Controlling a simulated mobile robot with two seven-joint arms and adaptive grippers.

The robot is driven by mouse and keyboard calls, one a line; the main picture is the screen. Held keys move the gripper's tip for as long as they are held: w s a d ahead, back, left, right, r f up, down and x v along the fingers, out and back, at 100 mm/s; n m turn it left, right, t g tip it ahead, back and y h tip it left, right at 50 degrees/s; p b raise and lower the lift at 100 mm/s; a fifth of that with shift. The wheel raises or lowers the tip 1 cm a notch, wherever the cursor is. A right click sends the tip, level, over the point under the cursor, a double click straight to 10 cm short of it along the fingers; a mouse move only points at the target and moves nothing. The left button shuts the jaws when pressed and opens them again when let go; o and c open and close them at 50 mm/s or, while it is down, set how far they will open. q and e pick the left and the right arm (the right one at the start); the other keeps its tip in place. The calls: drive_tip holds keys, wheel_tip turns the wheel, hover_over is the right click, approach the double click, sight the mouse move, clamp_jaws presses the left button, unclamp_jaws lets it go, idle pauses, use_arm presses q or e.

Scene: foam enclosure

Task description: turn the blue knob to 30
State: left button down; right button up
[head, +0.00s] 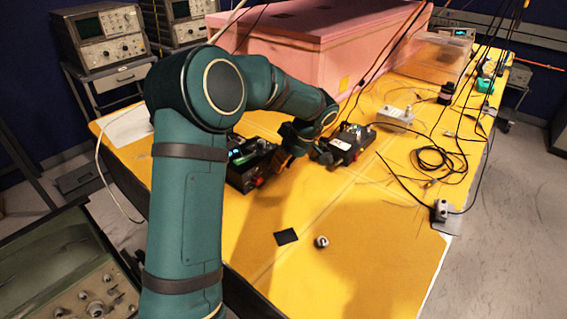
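My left arm comes in from the left and reaches across the yellow table (360,240). Its gripper (284,162) points down between two black boxes; its fingers are small and dark, and I cannot tell whether they are open or shut. The left black box (243,172) has a small lit screen and is partly hidden by my arm. The right black box (347,142) carries a white label and small fittings. I cannot make out the blue knob or any scale marks. My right gripper is not in view.
A large pink foam block (310,45) stands behind the boxes. A grey metal box (395,117) and loose black cables (438,158) lie at the right. A small round metal part (321,242) and a black square (286,236) lie in front. The front table area is mostly clear.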

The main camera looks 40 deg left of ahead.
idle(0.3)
use_arm(q)
drive_tip(key=g+p, duration=0.4)
drive_tip(key=p, duration=0.2)
drive_tip(key=shift+w+m+y+p, duration=0.15)
drive_tip(key=shift+m+y+p, duration=0.15)
drive_tip(key=shift+m+p, duration=0.1)
drive_tip(key=shift+f+m+g+y+p, duration=0.15)
drive_tip(key=shift+g+p, duration=0.4)
drive_tip(key=shift+g, duration=0.1)
drive_tip(key=shift+f+m+g+y+p, duration=0.15)
drive_tip(key=shift+g+p, duration=0.4)
drive_tip(key=shift+g, duration=0.1)
drive_tip(key=c, duration=0.8)
unclamp_jaws()
drive_tip(key=shift+r, duration=0.1)
